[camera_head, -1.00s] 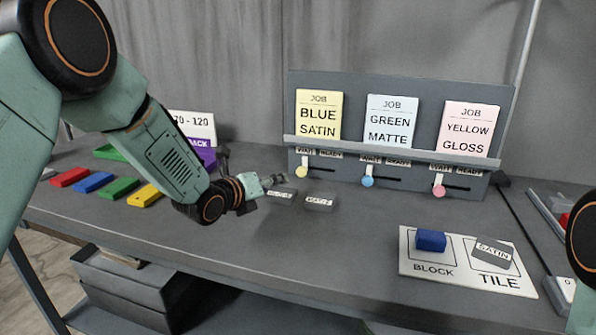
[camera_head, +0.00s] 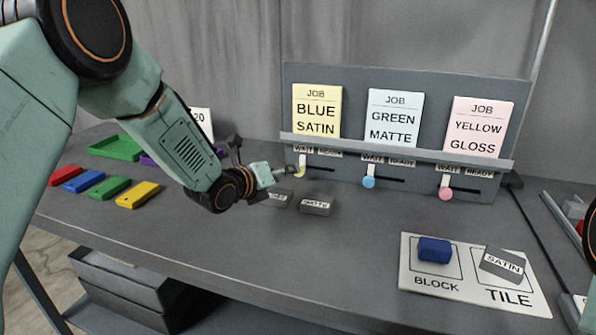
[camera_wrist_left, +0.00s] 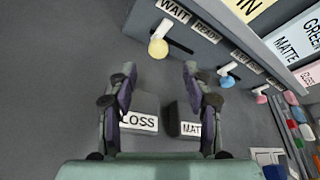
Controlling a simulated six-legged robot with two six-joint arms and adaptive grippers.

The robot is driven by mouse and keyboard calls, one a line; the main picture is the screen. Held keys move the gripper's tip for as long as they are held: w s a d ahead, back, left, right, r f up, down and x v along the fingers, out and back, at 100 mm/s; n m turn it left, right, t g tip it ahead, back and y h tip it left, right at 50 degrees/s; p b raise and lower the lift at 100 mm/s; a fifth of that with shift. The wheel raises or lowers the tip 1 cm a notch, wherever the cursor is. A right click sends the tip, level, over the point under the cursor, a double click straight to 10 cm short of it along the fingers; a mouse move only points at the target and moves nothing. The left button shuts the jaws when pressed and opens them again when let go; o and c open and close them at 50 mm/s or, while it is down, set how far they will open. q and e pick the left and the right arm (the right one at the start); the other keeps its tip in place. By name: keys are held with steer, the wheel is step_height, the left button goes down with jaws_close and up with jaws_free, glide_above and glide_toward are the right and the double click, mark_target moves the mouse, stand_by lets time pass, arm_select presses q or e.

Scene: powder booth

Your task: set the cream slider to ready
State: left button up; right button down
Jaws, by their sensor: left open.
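The cream slider (camera_head: 299,172) has a round pale-yellow knob. It sits at the left end of its slot under the WAIT label (camera_head: 303,150), below the yellow BLUE SATIN job card (camera_head: 317,112); the READY label (camera_head: 329,154) is to its right. My left gripper (camera_head: 287,170) is close to the knob and partly hides it. In the wrist view the cream knob (camera_wrist_left: 158,47) lies just beyond and between the open, empty fingertips (camera_wrist_left: 159,72); contact cannot be told. My right gripper is out of view.
Blue (camera_head: 368,182) and pink (camera_head: 445,194) sliders also sit under WAIT. Grey GLOSS (camera_wrist_left: 138,114) and MATTE (camera_head: 316,208) tiles lie below my left gripper. A card (camera_head: 410,262) holds a blue block (camera_head: 434,249) and a SATIN tile (camera_head: 503,264). Coloured blocks lie left.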

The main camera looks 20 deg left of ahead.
mark_target(300, 166)
arm_select(q)
steer(key=x, duration=0.6)
steer(key=shift+w+d+f+b, duration=0.1)
steer(key=shift+b, duration=0.25)
steer(key=shift+w+f, duration=0.2)
steer(key=shift+w, duration=0.2)
steer(key=shift+r, duration=0.1)
steer(key=shift+c, duration=0.3)
steer(key=c, duration=0.4)
jaws_close()
